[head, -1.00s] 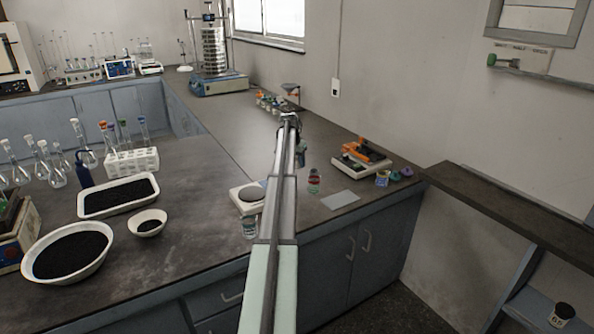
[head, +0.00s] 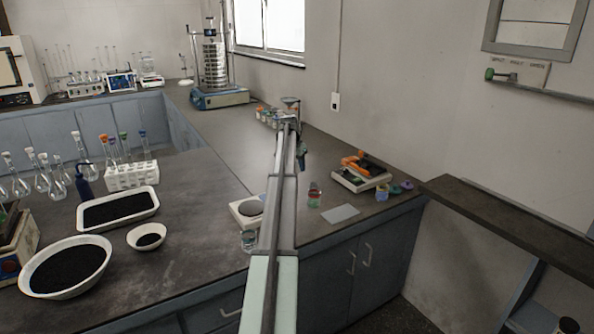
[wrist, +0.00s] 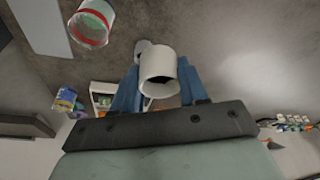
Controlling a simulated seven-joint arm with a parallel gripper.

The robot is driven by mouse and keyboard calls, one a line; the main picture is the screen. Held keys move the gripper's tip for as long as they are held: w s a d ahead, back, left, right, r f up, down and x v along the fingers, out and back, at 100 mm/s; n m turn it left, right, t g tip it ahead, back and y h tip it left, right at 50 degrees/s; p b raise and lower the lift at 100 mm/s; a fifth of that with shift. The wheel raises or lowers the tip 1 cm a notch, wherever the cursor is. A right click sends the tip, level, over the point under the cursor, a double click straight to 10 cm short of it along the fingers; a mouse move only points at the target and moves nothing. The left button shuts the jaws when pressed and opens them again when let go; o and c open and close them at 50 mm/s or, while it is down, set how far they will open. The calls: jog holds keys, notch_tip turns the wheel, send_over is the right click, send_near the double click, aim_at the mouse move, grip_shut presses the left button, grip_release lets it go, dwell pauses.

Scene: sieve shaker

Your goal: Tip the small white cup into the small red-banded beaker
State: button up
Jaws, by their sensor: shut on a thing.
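My gripper (wrist: 157,88) is shut on the small white cup (wrist: 160,64), with one blue finger on each side of it. The cup's mouth faces the wrist camera, and a dark patch shows inside it. The small red-banded beaker (wrist: 92,22) stands on the bench at the upper left of the wrist view, apart from the cup. In the head view the beaker (head: 314,195) is on the bench just right of my arm. My gripper (head: 302,160) is above and behind it there. I cannot make out the cup in the head view.
A grey flat pad (head: 341,213) lies beside the beaker. A balance with an orange item (head: 360,172) stands to the right, near small colored jars (head: 394,189). A white scale (head: 243,212) is left of my arm. Bowls and a tray of black grains fill the left bench.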

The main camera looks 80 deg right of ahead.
jog(key=shift+r, duration=1.45)
jog(key=shift+s+a+f, duration=0.15)
jog(key=shift+s+a, duration=0.1)
jog(key=shift+s, duration=0.15)
jog(key=s+a+f, duration=0.1)
jog(key=s, duration=0.1)
jog(key=s+a+f+t+h, duration=0.1)
jog(key=s, duration=0.1)
jog(key=s+f+t+h, duration=0.1)
jog(key=shift+s+a+f, duration=0.1)
jog(key=shift+s+a, duration=0.3)
jog(key=shift+f+t+h, duration=0.15)
jog(key=shift+t+h, duration=0.15)
jog(key=shift+t, duration=0.2)
jog(key=shift+m+t+h, duration=0.3)
jog(key=shift+h, duration=0.1)
jog(key=shift+d, duration=0.15)
jog(key=shift+s+r+m+t+h, duration=0.1)
jog(key=shift+r+m+t+h, duration=0.15)
jog(key=shift+t+h, duration=0.75)
jog(key=shift+r+m+t+h, duration=0.25)
jog(key=shift+t+h, duration=0.75)
